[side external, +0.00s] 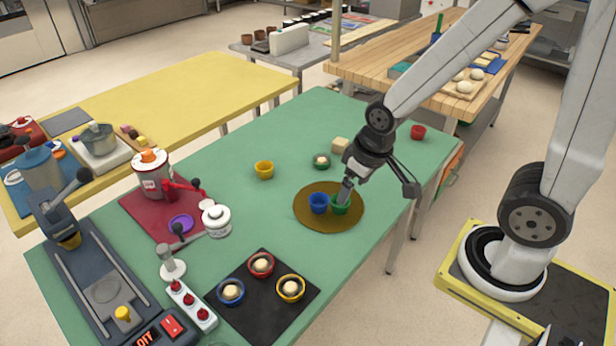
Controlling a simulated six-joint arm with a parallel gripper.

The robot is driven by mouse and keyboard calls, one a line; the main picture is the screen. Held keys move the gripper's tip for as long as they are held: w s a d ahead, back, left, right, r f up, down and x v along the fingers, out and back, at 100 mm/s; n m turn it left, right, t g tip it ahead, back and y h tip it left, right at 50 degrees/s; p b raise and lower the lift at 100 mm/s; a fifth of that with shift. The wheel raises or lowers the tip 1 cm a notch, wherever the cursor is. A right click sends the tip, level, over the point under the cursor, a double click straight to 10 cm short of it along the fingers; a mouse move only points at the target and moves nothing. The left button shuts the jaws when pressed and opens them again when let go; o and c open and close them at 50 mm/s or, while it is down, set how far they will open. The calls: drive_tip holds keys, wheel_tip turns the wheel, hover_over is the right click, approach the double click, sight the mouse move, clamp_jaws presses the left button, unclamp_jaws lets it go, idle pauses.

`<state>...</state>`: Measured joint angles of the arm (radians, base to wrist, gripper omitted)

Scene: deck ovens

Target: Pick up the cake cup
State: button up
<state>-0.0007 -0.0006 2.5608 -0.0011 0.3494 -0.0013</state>
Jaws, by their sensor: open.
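Several small cups that could be the cake cup stand on the green table (225,135). A blue cup (318,204) and a green cup (341,207) stand side by side on a round brown mat (330,224). A yellow cup (264,170) stands to their upper left, and a red cup (417,132) near the far right edge. My gripper (346,191) points down at the green cup, with its fingertips at or just over the rim. It is open. I cannot tell whether a finger touches or enters the cup.
A black mat (258,310) holds three filled cups in front. A red mat (150,222) with a pot and a machine with a rail (100,290) fill the left.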

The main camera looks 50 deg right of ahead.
drive_tip(key=n, duration=0.2)
hover_over(264, 166)
drive_tip(key=s, duration=0.4)
drive_tip(key=shift+t+y, duration=0.3)
drive_tip(key=shift+t, duration=0.1)
drive_tip(key=shift+w+a+f, duration=0.1)
drive_tip(key=shift+a+f, duration=0.05)
drive_tip(key=shift+f, duration=1.6)
drive_tip(key=shift+w+a+f, duration=0.1)
drive_tip(key=shift+f, duration=1.6)
drive_tip(key=shift+a+f, duration=0.15)
drive_tip(key=shift+f, duration=1.6)
drive_tip(key=shift+x, duration=1.25)
drive_tip(key=shift+f, duration=0.1)
drive_tip(key=shift+x, duration=2.5)
drive_tip(key=shift+s, duration=0.1)
